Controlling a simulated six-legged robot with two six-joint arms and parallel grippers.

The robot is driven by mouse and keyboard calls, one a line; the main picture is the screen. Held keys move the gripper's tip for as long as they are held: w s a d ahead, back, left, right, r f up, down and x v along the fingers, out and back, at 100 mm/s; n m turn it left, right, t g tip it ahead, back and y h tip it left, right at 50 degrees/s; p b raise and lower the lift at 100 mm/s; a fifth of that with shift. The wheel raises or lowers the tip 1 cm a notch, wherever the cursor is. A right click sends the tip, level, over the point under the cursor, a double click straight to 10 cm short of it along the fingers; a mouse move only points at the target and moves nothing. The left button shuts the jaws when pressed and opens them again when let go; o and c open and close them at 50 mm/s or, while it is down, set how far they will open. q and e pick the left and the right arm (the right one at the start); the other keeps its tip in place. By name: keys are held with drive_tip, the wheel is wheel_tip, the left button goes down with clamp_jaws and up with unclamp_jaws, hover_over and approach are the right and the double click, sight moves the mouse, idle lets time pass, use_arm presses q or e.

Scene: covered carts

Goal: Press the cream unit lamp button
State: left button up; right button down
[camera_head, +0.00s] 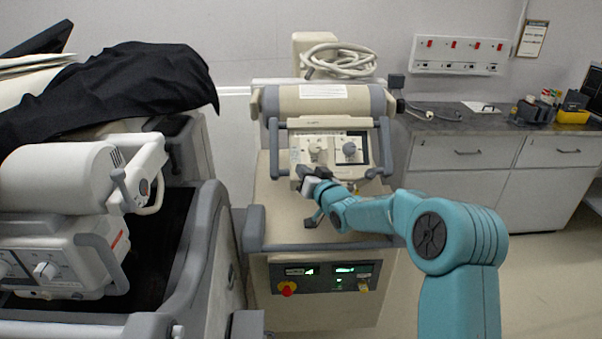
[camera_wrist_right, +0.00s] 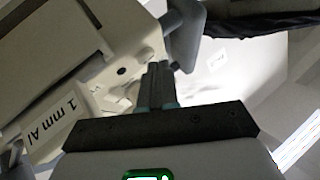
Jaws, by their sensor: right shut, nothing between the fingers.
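The cream unit (camera_head: 325,106) stands in the middle of the head view, with a cream control head carrying a light knob (camera_head: 315,150) and a grey-blue knob (camera_head: 349,152). My right gripper (camera_head: 302,172) is shut and empty at the lower left corner of this head. In the right wrist view my shut fingers (camera_wrist_right: 158,72) point at a cream housing (camera_wrist_right: 60,55) with a "1 mm Al" label (camera_wrist_right: 62,110). A small dark round spot (camera_wrist_right: 122,70) lies left of the fingertips; I cannot tell if it is the lamp button. Contact is unclear. My left gripper is out of view.
A second, white unit (camera_head: 60,180) with a black cloth (camera_head: 120,90) stands close on the left. The cream unit's lower panel has a red knob (camera_head: 287,288). A grey counter (camera_head: 480,122) stands at the back right. The floor at the right is clear.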

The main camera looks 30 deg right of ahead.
drive_tip(key=shift+f+b, duration=0.45)
drive_tip(key=shift+f, duration=0.05)
idle(0.8)
drive_tip(key=s+a+r+b, duration=0.1)
drive_tip(key=s+a+r, duration=0.1)
drive_tip(key=s+r, duration=0.1)
drive_tip(key=shift+s+r+b, duration=0.2)
drive_tip(key=shift+r+b, duration=0.15)
drive_tip(key=shift+r, duration=0.45)
idle(0.3)
idle(0.7)
